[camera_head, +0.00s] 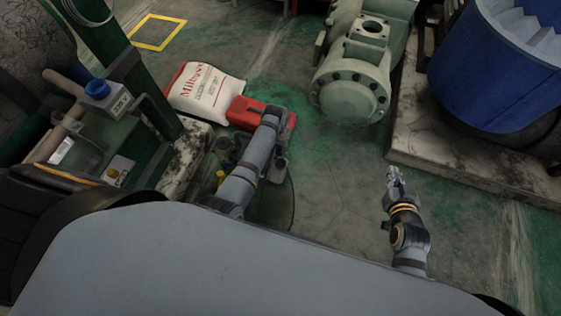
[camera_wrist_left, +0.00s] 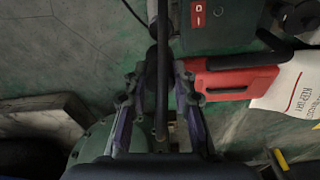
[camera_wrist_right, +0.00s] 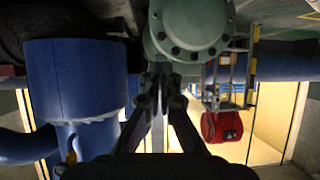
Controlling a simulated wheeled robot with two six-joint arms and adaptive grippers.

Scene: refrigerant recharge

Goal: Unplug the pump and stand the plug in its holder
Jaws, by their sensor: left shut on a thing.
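The red pump (camera_head: 262,114) sits on the floor left of centre in the head view, partly hidden by my left arm. In the left wrist view its red part (camera_wrist_left: 238,80) and dark box with a 0/1 switch (camera_wrist_left: 205,14) show beside the fingers. My left gripper (camera_wrist_left: 160,92) is shut on a black piece, apparently the plug (camera_wrist_left: 152,68), with a dark cord or rod running up the picture. I cannot tell whether the plug is in a socket. My right gripper (camera_head: 393,174) is empty over open floor, its fingers close together. I cannot make out the holder.
A white printed bag (camera_head: 207,92) lies behind the red pump. A pale green flanged machine (camera_head: 350,85) stands at the back centre. A blue tank (camera_head: 495,75) sits on a concrete plinth (camera_head: 470,165) at right. A green frame (camera_head: 110,55) stands left. Centre floor is clear.

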